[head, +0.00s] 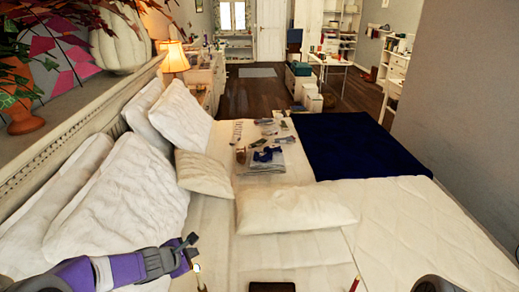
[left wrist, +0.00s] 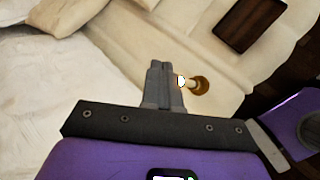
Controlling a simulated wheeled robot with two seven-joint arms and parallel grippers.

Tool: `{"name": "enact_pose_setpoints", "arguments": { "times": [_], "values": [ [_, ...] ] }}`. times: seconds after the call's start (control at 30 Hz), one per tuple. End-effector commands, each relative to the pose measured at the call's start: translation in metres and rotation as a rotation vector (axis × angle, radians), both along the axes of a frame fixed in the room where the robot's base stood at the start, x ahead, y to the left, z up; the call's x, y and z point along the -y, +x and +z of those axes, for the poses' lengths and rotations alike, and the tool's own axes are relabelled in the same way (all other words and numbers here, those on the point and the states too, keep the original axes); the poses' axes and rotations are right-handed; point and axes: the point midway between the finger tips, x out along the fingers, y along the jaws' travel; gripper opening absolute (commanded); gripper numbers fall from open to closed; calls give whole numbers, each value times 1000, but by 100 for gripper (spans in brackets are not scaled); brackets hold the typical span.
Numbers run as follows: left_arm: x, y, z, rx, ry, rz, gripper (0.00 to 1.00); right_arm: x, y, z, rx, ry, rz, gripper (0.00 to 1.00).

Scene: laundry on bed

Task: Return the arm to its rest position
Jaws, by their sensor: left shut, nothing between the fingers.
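My left arm, purple and grey, comes in low from the left in the head view. Its gripper (head: 191,253) is over the near left part of the bed (head: 215,240), beside the large white pillows (head: 120,205). In the left wrist view the gripper's fingers (left wrist: 164,68) are together with nothing between them. Pale bedding lies beyond them. My right gripper does not show in either view.
A small round orange-brown thing (left wrist: 201,84) with a pale stem shows close to the fingers. A dark brown flat item (head: 272,287) lies at the near edge. A cream pillow (head: 295,208), a navy blanket (head: 365,145) and folded cloths (head: 262,160) are farther away.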

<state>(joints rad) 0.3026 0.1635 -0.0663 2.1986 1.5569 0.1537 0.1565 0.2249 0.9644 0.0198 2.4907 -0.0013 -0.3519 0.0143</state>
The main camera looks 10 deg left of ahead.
Motion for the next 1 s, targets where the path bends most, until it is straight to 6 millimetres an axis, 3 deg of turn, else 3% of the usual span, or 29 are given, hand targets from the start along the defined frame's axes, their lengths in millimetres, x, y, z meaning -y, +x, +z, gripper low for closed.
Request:
{"name": "enact_pose_setpoints", "arguments": {
  "times": [0.07,0.17,0.4,0.6,0.8,1.0],
  "values": [
    [7,-5,-16,-36,28,-46,0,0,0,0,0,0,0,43],
    [24,-20,-56,-124,112,-179,0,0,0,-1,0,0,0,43],
    [80,-87,-173,-319,400,-746,0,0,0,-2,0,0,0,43],
    [131,-146,-238,-287,566,-1266,0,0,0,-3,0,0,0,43],
    [178,-194,-270,-126,620,-1645,0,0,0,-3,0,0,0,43],
    [199,-213,-277,-25,626,-1779,0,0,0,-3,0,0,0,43]
  ]
}}
